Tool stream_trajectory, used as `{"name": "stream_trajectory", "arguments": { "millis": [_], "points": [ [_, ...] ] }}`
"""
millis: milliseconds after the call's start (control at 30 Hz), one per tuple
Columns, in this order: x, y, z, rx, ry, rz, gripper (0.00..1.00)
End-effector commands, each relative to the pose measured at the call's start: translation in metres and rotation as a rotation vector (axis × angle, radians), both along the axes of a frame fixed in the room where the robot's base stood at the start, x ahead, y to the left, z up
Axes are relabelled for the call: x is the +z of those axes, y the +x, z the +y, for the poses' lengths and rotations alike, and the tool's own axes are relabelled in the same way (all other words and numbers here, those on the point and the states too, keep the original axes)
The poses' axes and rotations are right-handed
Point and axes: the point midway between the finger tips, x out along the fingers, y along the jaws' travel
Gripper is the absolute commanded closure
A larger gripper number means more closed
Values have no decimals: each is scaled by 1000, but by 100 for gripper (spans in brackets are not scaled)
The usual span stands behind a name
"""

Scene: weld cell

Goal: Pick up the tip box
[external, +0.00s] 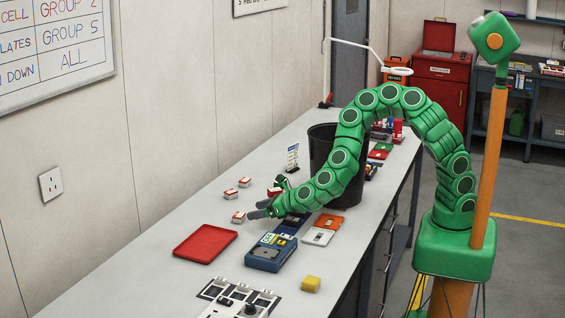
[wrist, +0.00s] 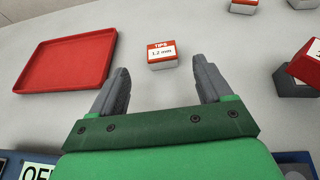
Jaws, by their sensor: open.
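A small white tip box with a red top (wrist: 162,56), labelled "TIPS 1.2 mm", stands upright on the grey bench. In the wrist view it is just beyond and between the fingertips of my gripper (wrist: 163,76). The gripper is open, with nothing between its fingers. In the external view, my gripper (external: 262,203) is low over the bench, and a red-and-white box (external: 238,217) that looks like this tip box is just left of its fingers.
A red tray (wrist: 62,62) lies left of the tip box. Similar boxes (external: 231,193) (external: 245,182) stand farther back. A red item on a dark block (wrist: 308,68) is close on the right. A black bin (external: 320,150) and a blue device (external: 270,254) flank my arm.

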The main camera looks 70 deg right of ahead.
Motion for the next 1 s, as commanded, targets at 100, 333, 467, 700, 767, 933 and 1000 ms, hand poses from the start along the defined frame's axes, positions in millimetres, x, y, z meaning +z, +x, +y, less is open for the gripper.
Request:
{"name": "stream_trajectory", "arguments": {
  "millis": [100,333,467,700,767,933,1000],
  "points": [
    [-3,10,1,0,-2,-2,21],
    [-11,20,2,3,-2,2,21],
    [-18,33,1,1,-4,0,21],
    [-27,52,3,2,-3,2,21],
    [-28,56,4,2,-2,1,21],
    [-30,60,4,1,-1,1,21],
    [-30,61,4,1,0,1,21]
  ]
}}
